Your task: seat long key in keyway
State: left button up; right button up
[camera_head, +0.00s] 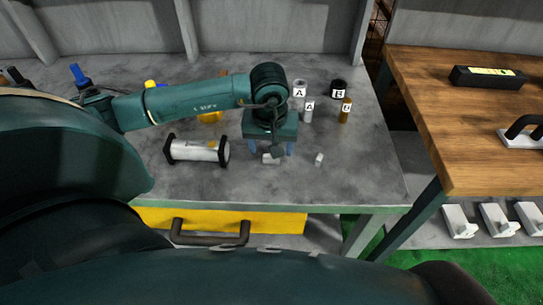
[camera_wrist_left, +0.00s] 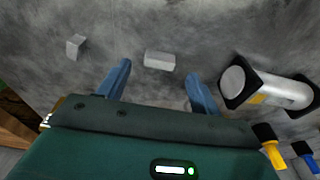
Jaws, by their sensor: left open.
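The shaft (camera_head: 195,151) is a pale cylinder between black end supports, lying on the grey bench left of my left gripper; it shows at right in the left wrist view (camera_wrist_left: 288,92). A small yellow patch is on it; I cannot make out the keyway. A longer grey key (camera_wrist_left: 160,60) lies on the bench, ahead of and between the fingertips of my open left gripper (camera_wrist_left: 158,72), touching neither. In the head view this key (camera_head: 270,159) is partly hidden below the gripper (camera_head: 269,149). A shorter key (camera_head: 319,159) lies to the right, also in the wrist view (camera_wrist_left: 75,46).
Labelled containers, A (camera_head: 299,88), a black one (camera_head: 338,88) and an amber one (camera_head: 345,110), stand behind and right of the gripper. Blue- and yellow-handled tools lie at left. A wooden table (camera_head: 470,130) stands at right. The front right bench is clear.

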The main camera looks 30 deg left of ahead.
aim_at(271, 159)
pick_arm(q)
jog(key=shift+w+f, duration=0.15)
jog(key=shift+f, duration=1.35)
jog(key=shift+c, duration=0.4)
jog(key=c, duration=1.1)
